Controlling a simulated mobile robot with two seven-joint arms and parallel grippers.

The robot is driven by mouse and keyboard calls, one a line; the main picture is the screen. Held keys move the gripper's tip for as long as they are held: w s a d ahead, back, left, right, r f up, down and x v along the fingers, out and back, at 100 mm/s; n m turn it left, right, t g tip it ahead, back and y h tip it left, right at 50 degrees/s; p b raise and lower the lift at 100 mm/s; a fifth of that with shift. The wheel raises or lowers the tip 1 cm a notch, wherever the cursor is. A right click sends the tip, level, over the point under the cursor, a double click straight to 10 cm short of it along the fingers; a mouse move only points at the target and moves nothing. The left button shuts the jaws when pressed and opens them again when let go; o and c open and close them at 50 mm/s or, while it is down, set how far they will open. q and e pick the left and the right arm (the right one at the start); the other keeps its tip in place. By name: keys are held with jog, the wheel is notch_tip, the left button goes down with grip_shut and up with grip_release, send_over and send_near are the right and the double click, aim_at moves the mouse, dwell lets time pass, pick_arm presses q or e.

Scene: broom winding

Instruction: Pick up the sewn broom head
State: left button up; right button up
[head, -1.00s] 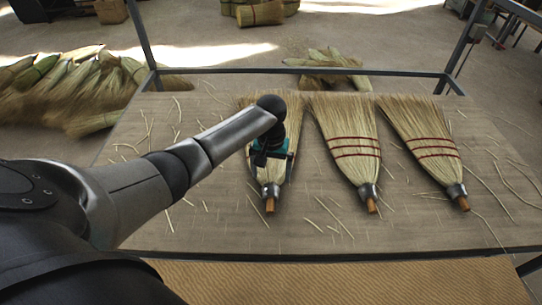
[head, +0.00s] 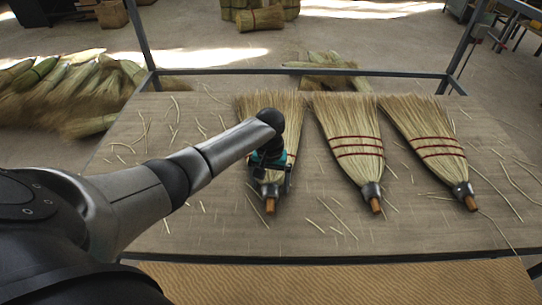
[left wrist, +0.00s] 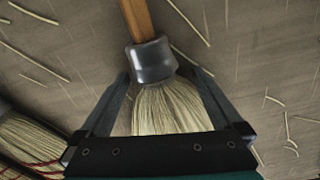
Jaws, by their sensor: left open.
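Three broom heads lie side by side on the wooden table (head: 420,225), handle stubs toward me. The left broom head (head: 262,105) lies partly hidden under my left arm. The middle broom head (head: 340,115) and right broom head (head: 415,115) show red stitched bands. My left gripper (head: 270,190) is over the neck of the left broom head. In the left wrist view, the open left gripper (left wrist: 155,80) has one finger on each side of the bristles just below the grey collar (left wrist: 152,62). The fingers look apart from the bristles. My right gripper is out of view.
Loose straws (head: 335,215) are scattered over the tabletop. A metal frame rail (head: 310,72) runs along the table's far edge, with an upright post (head: 145,45) at the left. Straw bundles (head: 70,90) lie on the floor beyond.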

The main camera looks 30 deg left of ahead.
pick_arm(q)
grip_shut()
dwell(0.9)
